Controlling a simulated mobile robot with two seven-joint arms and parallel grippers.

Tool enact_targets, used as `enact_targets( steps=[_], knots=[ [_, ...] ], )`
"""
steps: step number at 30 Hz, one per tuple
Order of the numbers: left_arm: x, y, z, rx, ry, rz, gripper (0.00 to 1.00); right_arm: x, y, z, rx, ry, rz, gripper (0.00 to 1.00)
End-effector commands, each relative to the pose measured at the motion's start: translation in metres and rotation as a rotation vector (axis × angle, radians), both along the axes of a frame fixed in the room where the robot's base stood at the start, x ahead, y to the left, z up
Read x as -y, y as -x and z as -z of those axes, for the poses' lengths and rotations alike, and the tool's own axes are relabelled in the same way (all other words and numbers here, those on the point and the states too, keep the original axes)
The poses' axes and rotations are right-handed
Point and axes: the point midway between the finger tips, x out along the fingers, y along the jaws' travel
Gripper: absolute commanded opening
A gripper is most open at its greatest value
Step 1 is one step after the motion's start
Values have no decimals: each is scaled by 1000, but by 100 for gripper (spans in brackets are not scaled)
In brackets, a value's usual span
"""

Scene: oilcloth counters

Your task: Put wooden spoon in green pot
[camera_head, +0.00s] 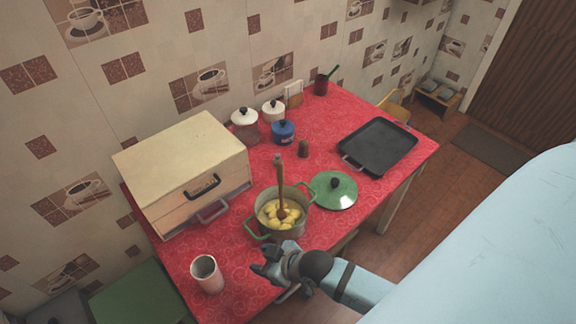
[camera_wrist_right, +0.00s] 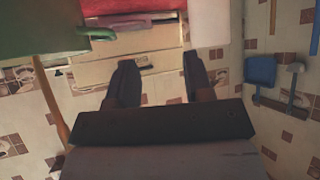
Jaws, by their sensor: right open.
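The green pot (camera_head: 262,222) stands on the red counter, with yellow pieces (camera_head: 270,211) inside. The wooden spoon (camera_head: 280,174) stands upright in it, its head among the yellow pieces and its handle rising above the rim. My right gripper (camera_head: 262,259) is open and empty, just in front of the pot and apart from the spoon. In the right wrist view its two fingers (camera_wrist_right: 160,62) are spread with nothing between them. There the pot (camera_wrist_right: 45,28) shows upside down at the upper left, with a brown handle (camera_wrist_right: 50,100) beside it. My left gripper is out of view.
A green lid (camera_head: 334,190) lies right of the pot, near a dark pan (camera_head: 378,147). A cream bread box (camera_head: 182,172) stands left, and a pale cup (camera_head: 207,273) front left. Canisters (camera_head: 244,125) line the back. The counter between cup and pot is clear.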

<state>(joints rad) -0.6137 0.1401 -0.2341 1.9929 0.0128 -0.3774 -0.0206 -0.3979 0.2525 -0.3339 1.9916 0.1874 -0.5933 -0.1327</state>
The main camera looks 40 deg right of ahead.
Motion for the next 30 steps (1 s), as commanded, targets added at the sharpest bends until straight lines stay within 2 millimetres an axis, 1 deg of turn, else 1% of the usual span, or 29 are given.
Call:
enact_targets(
  steps=[1, 3, 6, 9, 17, 19, 23, 30],
  knots=[
    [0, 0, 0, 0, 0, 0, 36, 5, 20, 10, -1, -20, 59, 47],
    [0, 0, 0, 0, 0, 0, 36, 12, 38, 18, 11, -33, 119, 47],
    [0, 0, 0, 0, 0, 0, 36, 20, 57, 25, 23, -42, 174, 47],
    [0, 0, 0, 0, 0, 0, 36, 24, 65, 27, 30, -46, 197, 47],
    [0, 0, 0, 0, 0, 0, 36, 24, 66, 27, 33, -45, 200, 47],
    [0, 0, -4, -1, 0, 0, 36, 25, 66, 23, 33, -45, 200, 47],
    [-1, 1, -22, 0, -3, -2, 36, 27, 66, 5, 35, -42, 205, 47],
    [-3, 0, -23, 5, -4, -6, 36, 28, 66, 6, 35, -41, 207, 47]
  ],
)
